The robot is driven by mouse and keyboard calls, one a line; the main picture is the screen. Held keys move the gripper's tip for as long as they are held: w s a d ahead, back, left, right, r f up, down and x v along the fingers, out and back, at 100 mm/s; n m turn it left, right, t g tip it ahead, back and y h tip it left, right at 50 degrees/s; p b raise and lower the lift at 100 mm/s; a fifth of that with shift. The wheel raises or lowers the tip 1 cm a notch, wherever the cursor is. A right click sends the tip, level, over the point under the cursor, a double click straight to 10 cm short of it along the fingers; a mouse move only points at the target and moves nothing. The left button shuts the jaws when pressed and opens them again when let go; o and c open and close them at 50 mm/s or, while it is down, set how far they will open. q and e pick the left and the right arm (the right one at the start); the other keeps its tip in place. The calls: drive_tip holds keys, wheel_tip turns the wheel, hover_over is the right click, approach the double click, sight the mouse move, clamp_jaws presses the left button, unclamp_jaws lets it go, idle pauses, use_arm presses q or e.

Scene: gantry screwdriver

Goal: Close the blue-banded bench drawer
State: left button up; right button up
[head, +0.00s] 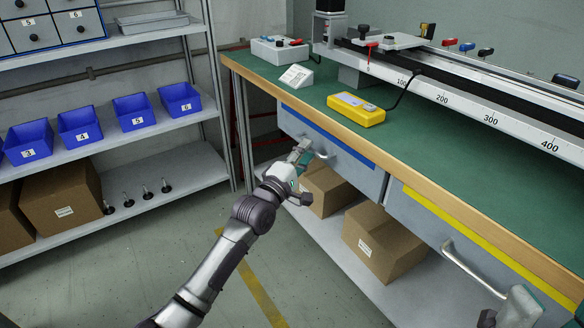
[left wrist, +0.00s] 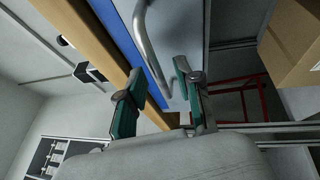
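The blue-banded drawer (head: 335,158) is a grey front with a blue strip along its top, under the left part of the bench. It looks shut or nearly shut; I cannot tell how far it stands out. Its curved metal handle (head: 322,153) also shows in the left wrist view (left wrist: 150,50). My left gripper (head: 302,150) is at the left end of this handle. In the left wrist view the two fingers (left wrist: 159,72) are apart, with the bar in the gap between their tips. My right gripper (head: 508,308) is partly cut off at the lower right, near the yellow-banded drawer's handle.
The yellow-banded drawer (head: 470,235) is to the right, with its own handle (head: 470,268). Cardboard boxes (head: 383,243) stand on the shelf below. A yellow device (head: 356,109) and a rail lie on the green bench top (head: 310,85).

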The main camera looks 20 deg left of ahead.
use_arm(q)
drive_tip(key=v, duration=0.9)
drive_tip(key=shift+s+a, duration=0.1)
